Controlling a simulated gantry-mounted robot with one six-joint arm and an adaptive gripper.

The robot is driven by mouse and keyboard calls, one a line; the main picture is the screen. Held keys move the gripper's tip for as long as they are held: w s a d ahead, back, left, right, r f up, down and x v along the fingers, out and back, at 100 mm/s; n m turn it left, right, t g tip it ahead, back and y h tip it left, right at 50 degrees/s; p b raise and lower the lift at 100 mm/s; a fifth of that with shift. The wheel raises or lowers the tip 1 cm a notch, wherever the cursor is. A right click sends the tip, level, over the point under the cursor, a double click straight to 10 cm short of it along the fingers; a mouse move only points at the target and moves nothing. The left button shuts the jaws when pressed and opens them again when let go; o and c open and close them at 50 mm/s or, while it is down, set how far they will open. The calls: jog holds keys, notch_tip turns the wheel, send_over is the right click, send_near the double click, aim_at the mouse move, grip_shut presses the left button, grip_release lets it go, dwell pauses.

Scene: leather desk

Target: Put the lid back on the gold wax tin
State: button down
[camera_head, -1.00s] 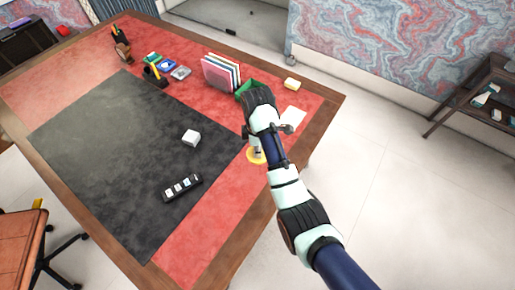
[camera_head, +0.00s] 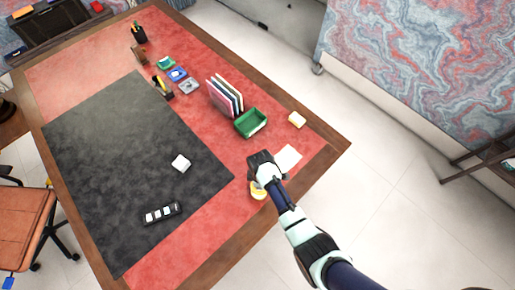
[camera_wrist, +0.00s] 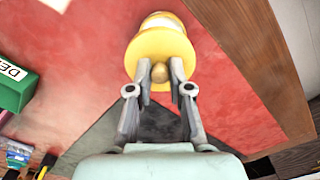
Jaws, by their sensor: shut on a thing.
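My gripper (camera_wrist: 159,82) is shut on the round knob of the gold lid (camera_wrist: 150,46), with one finger on each side of the knob. Beyond the lid, the pale inside and gold rim of the wax tin (camera_wrist: 160,15) show at the top of the wrist view. The lid covers part of the tin in this view, and I cannot tell whether they touch. In the head view, a yellow shape (camera_head: 259,193) shows beside my gripper on the red leather near the right edge. My arm partly hides it, and lid and tin are hard to separate there.
A white card (camera_head: 288,157) lies close by. A green tray (camera_head: 250,124), upright folders (camera_head: 224,97) and a yellow-and-white block (camera_head: 297,120) are farther back. A white block (camera_head: 181,163) and a black labelled strip (camera_head: 161,213) sit on the dark mat (camera_head: 125,160).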

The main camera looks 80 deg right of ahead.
jog(key=shift+w+a+f, duration=0.1)
jog(key=shift+a+f, duration=0.1)
jog(key=shift+a, duration=0.05)
notch_tip(320, 180, down, 5)
jog(key=b, duration=0.5)
jog(key=shift+r, duration=0.2)
jog(key=shift+f+b, duration=0.6)
jog(key=shift+f, duration=0.15)
jog(key=shift+r+p, duration=0.1)
jog(key=shift+p, duration=0.45)
jog(key=shift+f, duration=0.25)
dwell(1.2)
jog(key=c, duration=1)
grip_release()
jog(key=shift+o, duration=0.2)
